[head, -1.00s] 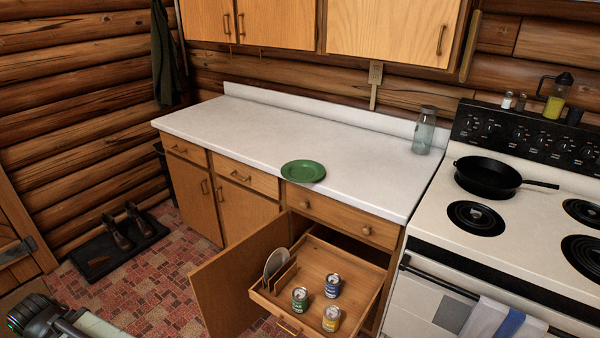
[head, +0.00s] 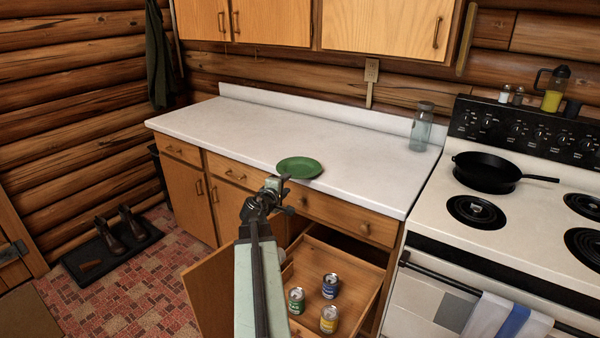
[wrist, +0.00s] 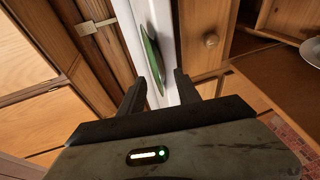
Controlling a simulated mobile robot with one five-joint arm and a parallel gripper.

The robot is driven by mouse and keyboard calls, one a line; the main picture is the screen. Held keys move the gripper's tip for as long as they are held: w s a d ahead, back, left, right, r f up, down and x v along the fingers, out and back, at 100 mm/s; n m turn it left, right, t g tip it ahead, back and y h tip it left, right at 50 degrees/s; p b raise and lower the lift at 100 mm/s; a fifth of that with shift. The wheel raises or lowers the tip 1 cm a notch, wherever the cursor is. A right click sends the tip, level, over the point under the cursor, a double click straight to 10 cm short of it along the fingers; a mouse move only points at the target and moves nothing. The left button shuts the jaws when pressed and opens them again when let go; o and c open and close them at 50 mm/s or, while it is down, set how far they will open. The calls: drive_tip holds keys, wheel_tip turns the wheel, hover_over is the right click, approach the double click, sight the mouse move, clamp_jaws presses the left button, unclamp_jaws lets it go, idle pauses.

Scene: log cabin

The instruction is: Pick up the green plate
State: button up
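The green plate (head: 300,167) lies flat at the front edge of the white counter (head: 250,135), its near rim at or slightly over the edge. My gripper (head: 281,184) is in front of the counter edge, just by the plate's near left rim. In the wrist view the plate (wrist: 151,58) shows nearly edge-on, ahead of and between my two fingers (wrist: 160,90). The fingers are spread apart, with a gap between them and nothing visibly clamped. I cannot tell whether a finger touches the rim. My arm hides part of the cabinet front below.
Below the counter, a pulled-out drawer (head: 365,280) holds several cans, with an open cabinet door (head: 205,290) beside it. A glass jar (head: 422,127) stands at the counter's right end. A black pan (head: 486,172) sits on the stove. The counter's left side is clear.

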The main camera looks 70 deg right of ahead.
sight(293, 177)
drive_tip(key=shift+b+x, duration=0.75)
drive_tip(key=shift+x, duration=3.2)
drive_tip(key=shift+w+r, duration=0.1)
drive_tip(key=shift+r, duration=0.1)
clamp_jaws()
